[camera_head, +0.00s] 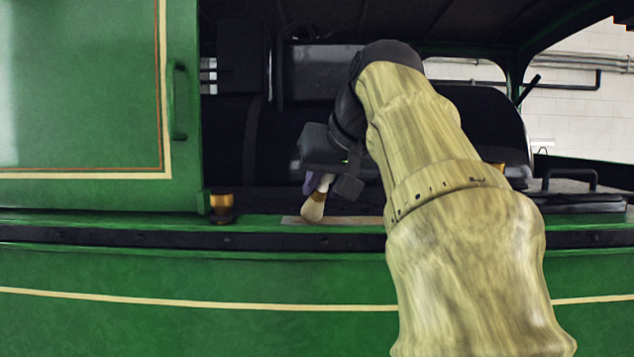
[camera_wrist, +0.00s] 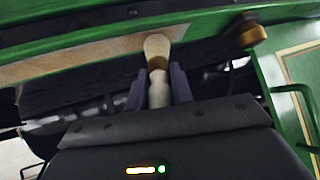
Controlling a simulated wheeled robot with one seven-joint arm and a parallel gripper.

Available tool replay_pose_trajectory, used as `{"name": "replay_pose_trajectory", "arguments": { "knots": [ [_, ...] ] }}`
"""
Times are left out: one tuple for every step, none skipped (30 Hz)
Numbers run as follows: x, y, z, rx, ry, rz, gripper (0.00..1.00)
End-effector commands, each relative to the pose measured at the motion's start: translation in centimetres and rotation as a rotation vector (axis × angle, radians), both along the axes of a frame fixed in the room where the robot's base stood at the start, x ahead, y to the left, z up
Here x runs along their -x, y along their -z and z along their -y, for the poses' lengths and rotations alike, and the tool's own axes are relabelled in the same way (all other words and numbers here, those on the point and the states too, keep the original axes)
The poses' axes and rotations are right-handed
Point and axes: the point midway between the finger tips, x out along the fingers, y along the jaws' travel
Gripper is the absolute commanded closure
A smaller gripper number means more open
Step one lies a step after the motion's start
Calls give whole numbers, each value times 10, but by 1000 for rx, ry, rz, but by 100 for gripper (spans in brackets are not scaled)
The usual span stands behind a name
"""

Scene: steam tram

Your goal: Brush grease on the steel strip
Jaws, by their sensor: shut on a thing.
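The brush (camera_head: 313,208) has a pale bristle head that points down at the left part of the steel strip (camera_head: 345,220). The strip lies flat on the green ledge of the tram and looks tan-grey. My gripper (camera_head: 318,184) is shut on the brush, above the strip's left end. In the wrist view the brush (camera_wrist: 157,50) stands between the two purple-grey fingers of my gripper (camera_wrist: 159,88), and its bristles overlap the strip (camera_wrist: 80,58). The bristle tip appears at or very near the strip; I cannot tell whether it touches. My arm hides the strip's right end in the head view.
A small brass-topped pot (camera_head: 221,205) stands on the ledge left of the strip; it also shows in the wrist view (camera_wrist: 249,33). A green cab panel with a handle (camera_head: 178,100) rises at the left. A dark lid with a handle (camera_head: 570,180) lies at the right.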

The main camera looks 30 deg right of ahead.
Motion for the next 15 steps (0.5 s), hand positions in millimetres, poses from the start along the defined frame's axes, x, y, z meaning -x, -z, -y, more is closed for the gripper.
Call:
{"name": "replay_pose_trajectory", "arguments": {
  "knots": [
    [2,-1,3,-1,2,1,100],
    [3,-1,5,-1,3,1,100],
    [5,-1,7,-1,3,1,100],
    [6,-1,9,-1,3,1,100],
    [8,0,11,-1,2,1,100],
    [9,0,13,-1,3,1,100],
    [10,0,15,-1,3,1,100],
    [11,0,17,-1,3,2,100],
    [13,0,19,0,2,2,100],
    [14,1,21,-1,3,1,100],
    [15,1,22,-1,3,1,100],
    [16,1,24,-1,2,1,100],
    [17,1,25,-1,2,1,100],
    [17,1,25,0,2,1,100],
    [17,1,25,0,1,1,100]
  ]
}}
